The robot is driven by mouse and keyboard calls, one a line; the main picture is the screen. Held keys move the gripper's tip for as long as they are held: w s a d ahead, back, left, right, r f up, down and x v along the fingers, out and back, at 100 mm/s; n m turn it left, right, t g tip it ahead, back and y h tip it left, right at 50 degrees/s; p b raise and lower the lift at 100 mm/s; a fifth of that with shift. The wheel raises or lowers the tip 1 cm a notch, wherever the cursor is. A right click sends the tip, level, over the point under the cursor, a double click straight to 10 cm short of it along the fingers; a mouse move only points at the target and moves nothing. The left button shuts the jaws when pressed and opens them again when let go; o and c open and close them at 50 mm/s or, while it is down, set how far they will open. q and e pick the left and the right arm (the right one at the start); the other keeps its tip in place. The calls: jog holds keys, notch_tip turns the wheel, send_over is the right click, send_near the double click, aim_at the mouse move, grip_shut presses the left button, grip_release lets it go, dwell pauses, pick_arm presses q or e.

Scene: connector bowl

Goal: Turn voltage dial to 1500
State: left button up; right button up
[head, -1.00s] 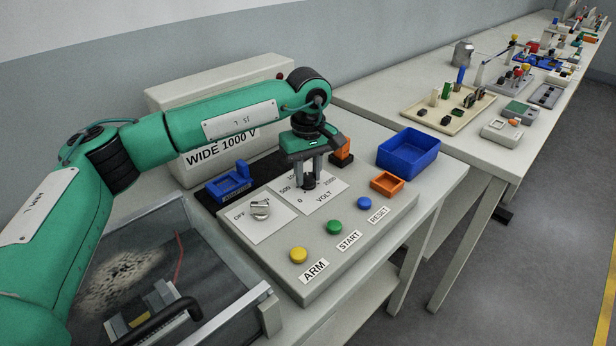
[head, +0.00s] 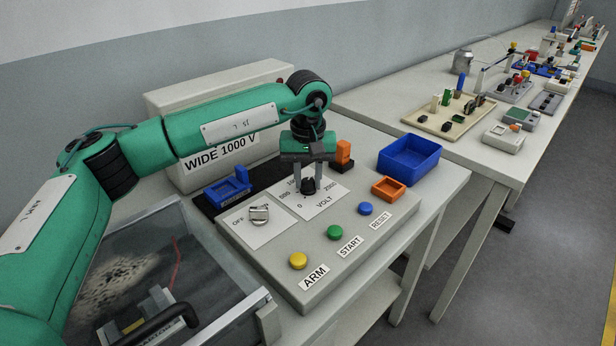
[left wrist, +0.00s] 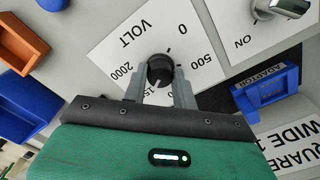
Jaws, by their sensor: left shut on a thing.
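The black voltage dial (head: 308,186) stands on a white VOLT plate (head: 325,203) on the grey panel. My left gripper (head: 309,190) points down and is shut on the dial, one finger on each side. In the left wrist view the dial (left wrist: 160,68) sits between the fingertips of the gripper (left wrist: 160,84). The labels 0, 500 and 2000 show there, and part of a label starting with 15 shows between the fingers. I cannot read for certain where the dial's pointer stands. My right gripper is not in view.
A silver OFF/ON knob (head: 259,214) is left of the dial. Yellow (head: 298,260), green (head: 334,232) and blue (head: 365,208) buttons line the panel's front. A blue adaptor (head: 228,187), an orange block (head: 343,152), an orange tray (head: 388,188) and a blue bin (head: 409,154) are nearby.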

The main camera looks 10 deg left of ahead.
aim_at(308, 181)
pick_arm(q)
jog(key=shift+r, duration=0.15)
jog(key=o, duration=1)
jog(key=shift+c, duration=0.2)
notch_tip(308, 181, up, 14)
